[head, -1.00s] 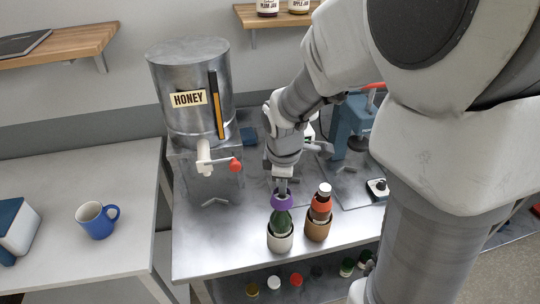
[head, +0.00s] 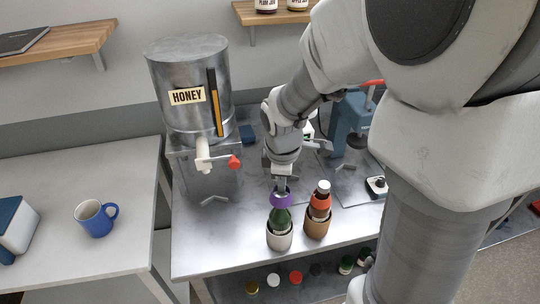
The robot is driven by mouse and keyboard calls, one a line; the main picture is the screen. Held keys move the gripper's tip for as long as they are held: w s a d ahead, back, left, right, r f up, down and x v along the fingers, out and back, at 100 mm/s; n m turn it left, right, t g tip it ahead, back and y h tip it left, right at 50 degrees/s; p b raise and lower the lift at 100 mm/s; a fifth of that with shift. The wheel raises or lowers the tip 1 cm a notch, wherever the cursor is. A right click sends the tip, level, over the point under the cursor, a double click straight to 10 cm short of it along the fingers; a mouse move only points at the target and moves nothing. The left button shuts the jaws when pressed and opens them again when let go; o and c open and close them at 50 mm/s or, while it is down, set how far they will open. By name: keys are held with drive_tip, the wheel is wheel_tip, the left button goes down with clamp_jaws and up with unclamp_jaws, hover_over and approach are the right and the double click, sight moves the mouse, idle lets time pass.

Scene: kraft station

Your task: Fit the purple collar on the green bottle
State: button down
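The purple collar (head: 282,199) is at the top of the bottle, directly below my gripper (head: 281,188). The collar hides the bottle's mouth, and I cannot tell whether it rests on the neck or hangs just above it. My gripper points down, with its fingertips at the collar, and appears to be closed on it.
A blue press (head: 347,125) stands behind right.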

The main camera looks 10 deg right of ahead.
drive_tip(key=c, duration=1.5)
unclamp_jaws()
drive_tip(key=shift+c, duration=0.2)
drive_tip(key=o, duration=0.5)
drive_tip(key=shift+o, duration=0.2)
drive_tip(key=shift+s+f, duration=0.1)
drive_tip(key=shift+f, duration=0.05)
drive_tip(key=shift+s+f, duration=0.1)
drive_tip(key=shift+s, duration=0.05)
drive_tip(key=shift+c, duration=0.6)
drive_tip(key=o, duration=0.4)
drive_tip(key=shift+o, duration=0.2)
drive_tip(key=shift+r, duration=0.2)
drive_tip(key=shift+w+r+p, duration=0.15)
drive_tip(key=shift+r+p, duration=0.5)
drive_tip(key=shift+r, duration=0.1)
drive_tip(key=shift+w+r+p, duration=0.1)
drive_tip(key=shift+r+p, duration=0.5)
drive_tip(key=shift+r, duration=0.15)
